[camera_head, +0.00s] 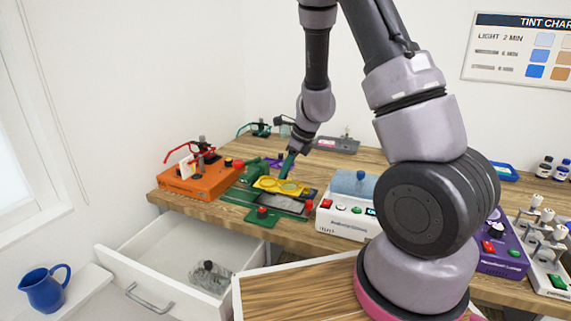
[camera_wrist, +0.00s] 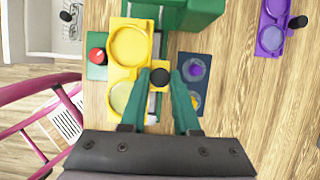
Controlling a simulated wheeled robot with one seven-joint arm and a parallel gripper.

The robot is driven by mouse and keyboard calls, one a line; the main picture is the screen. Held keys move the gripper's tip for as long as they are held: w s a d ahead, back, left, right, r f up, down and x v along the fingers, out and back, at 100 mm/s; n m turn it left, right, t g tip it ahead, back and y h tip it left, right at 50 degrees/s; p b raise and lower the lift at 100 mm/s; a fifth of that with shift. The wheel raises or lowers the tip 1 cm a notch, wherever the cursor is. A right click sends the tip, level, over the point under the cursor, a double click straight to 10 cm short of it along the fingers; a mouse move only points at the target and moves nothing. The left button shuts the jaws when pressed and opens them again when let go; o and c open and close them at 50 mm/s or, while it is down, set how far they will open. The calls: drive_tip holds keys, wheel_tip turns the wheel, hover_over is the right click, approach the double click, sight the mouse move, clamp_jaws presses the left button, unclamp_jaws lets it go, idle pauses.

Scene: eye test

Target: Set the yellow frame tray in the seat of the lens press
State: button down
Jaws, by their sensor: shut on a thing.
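The yellow frame tray (camera_head: 266,184) has two round openings and a side tab with a black knob; it also shows in the wrist view (camera_wrist: 116,74). My gripper (camera_wrist: 160,77) is shut on the tray's black knob; in the head view its green fingers (camera_head: 286,168) come down at the tray. The green lens press (camera_head: 240,196) lies under and around the tray, with a red knob at its front. Its green block also shows at the top of the wrist view (camera_wrist: 190,14). The tray covers the seat; I cannot tell whether it touches it.
An orange device (camera_head: 190,187) with red glasses stands left of the press, a white device (camera_head: 345,221) right. A dark blue plate (camera_wrist: 194,101) lies close right of the tray in the wrist view, a purple tray (camera_wrist: 272,38) farther right. An open drawer (camera_head: 122,260) juts out in front.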

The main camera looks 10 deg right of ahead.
drive_tip(key=shift+w+d+f, duration=0.25)
drive_tip(key=shift+w+f, duration=0.05)
drive_tip(key=shift+f, duration=2.6)
drive_tip(key=shift+f, duration=0.3)
drive_tip(key=c, duration=0.6)
unclamp_jaws()
drive_tip(key=shift+o, duration=0.5)
drive_tip(key=shift+o, duration=1.3)
drive_tip(key=shift+r, duration=0.1)
drive_tip(key=shift+r, duration=2.95)
